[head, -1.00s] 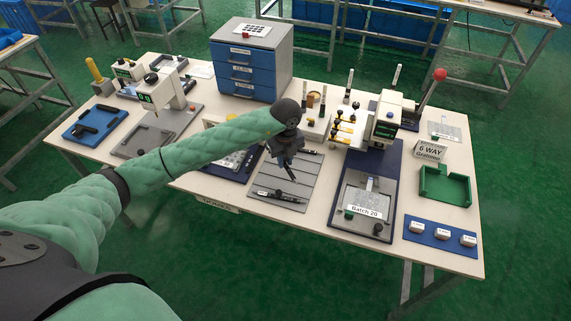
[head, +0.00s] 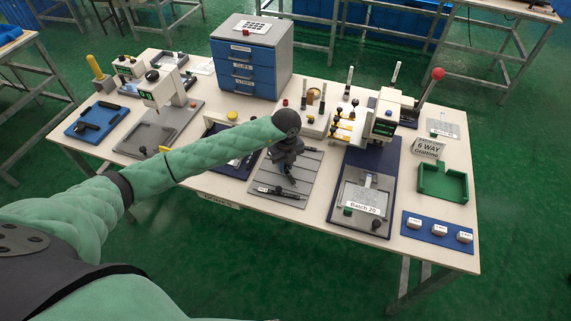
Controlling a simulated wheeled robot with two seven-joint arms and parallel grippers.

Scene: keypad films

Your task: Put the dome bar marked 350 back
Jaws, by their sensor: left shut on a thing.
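My left gripper (head: 289,173) is above the grey grooved tray (head: 318,168) in the middle of the table. It is shut on a small dark thing that looks like a bar; its shape is mostly hidden by the jaws, and no 350 marking can be read. I cannot tell whether it touches the tray. A dark bar (head: 280,193) with a light label lies in a groove near the tray's front. My right gripper is out of view.
A dark blue base with a metal plate and the Batch 20 sign (head: 365,207) stands right of the tray. A lever press with a red knob (head: 438,74), a green open box (head: 443,183) and a blue drawer cabinet (head: 246,68) stand around. Part of the front table edge is clear.

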